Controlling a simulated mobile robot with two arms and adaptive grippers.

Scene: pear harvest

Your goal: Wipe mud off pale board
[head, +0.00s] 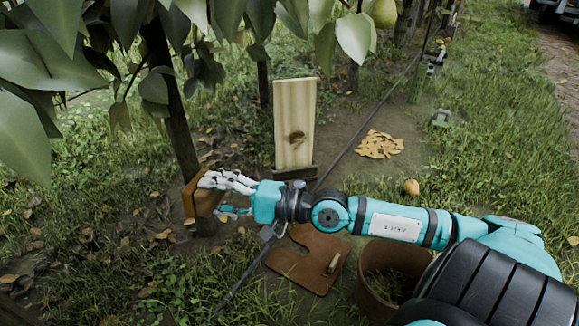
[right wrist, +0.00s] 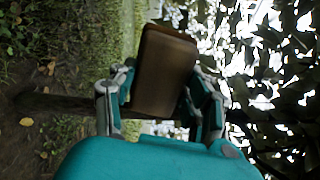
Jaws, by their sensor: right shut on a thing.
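The pale board (head: 294,108) stands upright in the middle of the head view, on a dark wooden foot (head: 294,173). A dark brown mud patch (head: 296,138) marks its lower half. My right gripper (head: 215,190) reaches across from the right, with its fingers left of and in front of the board, apart from it. It is shut on a brown block-like thing (head: 194,200), perhaps a sponge or wooden block. The right wrist view shows this brown block (right wrist: 164,72) between the fingers. My left gripper is not in view.
A tree trunk (head: 172,110) stands close behind the held block, with leaves overhead. A brown flat piece (head: 308,262) and a round pot (head: 366,292) lie below my right arm. A hose (head: 375,120) runs along the ground. A leaf pile (head: 380,144) lies right of the board.

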